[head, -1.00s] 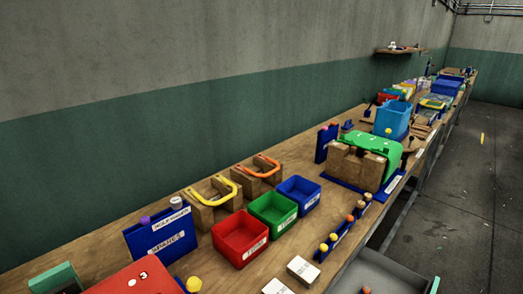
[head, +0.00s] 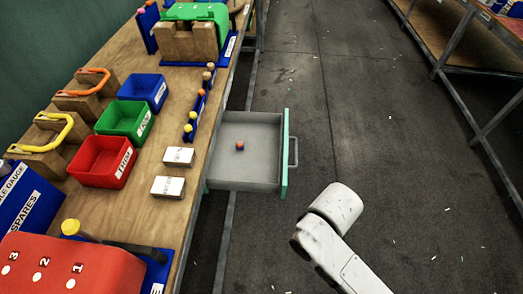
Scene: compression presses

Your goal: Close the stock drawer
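The stock drawer (head: 240,172) is pulled out from under the long wooden workbench in the head view. It is a grey tray with a green front panel (head: 284,155) and a grey bar handle (head: 293,152) on its right side. A small orange and blue object (head: 240,146) lies inside it. My white arm reaches in from the bottom right, with its visible end to the lower right of the drawer and apart from it. My gripper is not seen.
The workbench holds red (head: 103,160), green (head: 125,121) and blue (head: 145,90) bins near its edge. Two white labelled boxes (head: 168,187) lie beside the drawer. The dark floor right of the drawer is clear, with another bench (head: 430,38) at the far right.

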